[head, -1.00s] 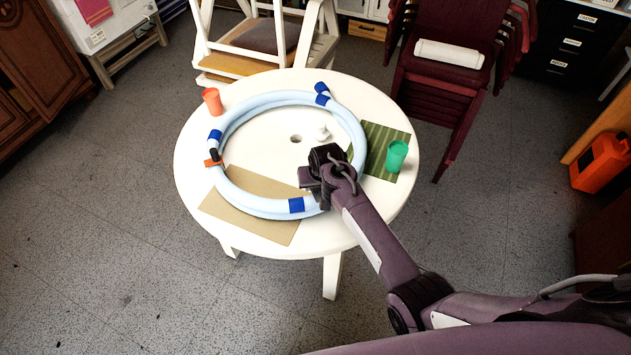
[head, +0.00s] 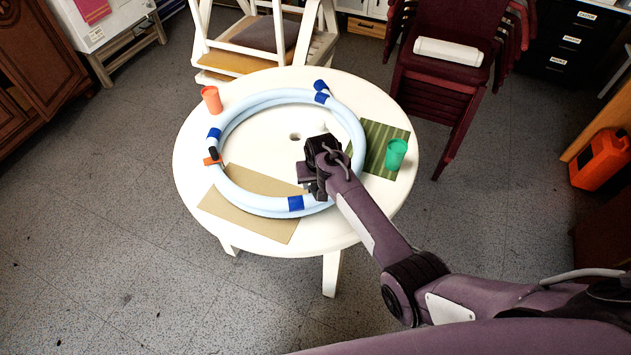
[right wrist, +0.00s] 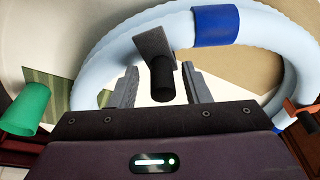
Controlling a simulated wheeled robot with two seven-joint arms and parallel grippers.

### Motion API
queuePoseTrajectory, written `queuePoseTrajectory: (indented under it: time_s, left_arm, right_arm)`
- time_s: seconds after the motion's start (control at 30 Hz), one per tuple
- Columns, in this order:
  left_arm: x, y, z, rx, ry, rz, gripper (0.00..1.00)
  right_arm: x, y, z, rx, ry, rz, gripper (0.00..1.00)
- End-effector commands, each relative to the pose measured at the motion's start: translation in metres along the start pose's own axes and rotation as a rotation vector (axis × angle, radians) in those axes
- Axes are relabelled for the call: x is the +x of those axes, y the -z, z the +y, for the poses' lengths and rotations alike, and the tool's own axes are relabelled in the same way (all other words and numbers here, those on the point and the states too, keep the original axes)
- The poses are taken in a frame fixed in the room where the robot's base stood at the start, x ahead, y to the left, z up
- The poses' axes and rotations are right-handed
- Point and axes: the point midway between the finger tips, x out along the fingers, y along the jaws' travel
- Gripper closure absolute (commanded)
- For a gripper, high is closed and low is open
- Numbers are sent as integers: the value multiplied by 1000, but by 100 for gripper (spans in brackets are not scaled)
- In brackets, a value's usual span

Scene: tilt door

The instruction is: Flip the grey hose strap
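The grey hose strap (right wrist: 150,45) stands on the pale blue hose ring (head: 355,125) in the right wrist view, with a black round grip (right wrist: 162,78) pointing toward my right gripper. My right gripper (right wrist: 160,75) is open, with a finger on either side of the black grip. Gaps show between the grip and both fingers. In the head view my right gripper (head: 312,180) is over the near right part of the ring and mostly hides the strap. My left gripper is not in view.
The hose lies on a round white table (head: 240,235) with blue bands and an orange strap (head: 211,161) at left. A green cup (head: 396,154) stands right, an orange cup (head: 211,100) left. A tan mat (head: 250,215) and striped green mat (head: 375,145) lie flat.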

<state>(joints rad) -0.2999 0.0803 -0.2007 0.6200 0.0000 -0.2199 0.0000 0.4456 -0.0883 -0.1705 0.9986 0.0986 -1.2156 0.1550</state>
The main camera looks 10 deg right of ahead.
Motion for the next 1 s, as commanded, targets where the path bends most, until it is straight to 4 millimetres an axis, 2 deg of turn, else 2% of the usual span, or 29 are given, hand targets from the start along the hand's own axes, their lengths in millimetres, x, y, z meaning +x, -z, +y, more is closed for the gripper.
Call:
queuePoseTrajectory:
  time_s: [0.27,0.7,1.0]
  left_arm:
    - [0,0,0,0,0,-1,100]
    - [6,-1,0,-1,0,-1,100]
    - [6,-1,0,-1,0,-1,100]
  right_arm:
    - [-9,0,-1,-3,1,1,57]
    - [-69,0,1,-1,0,1,57]
    - [-78,0,0,0,0,-2,57]
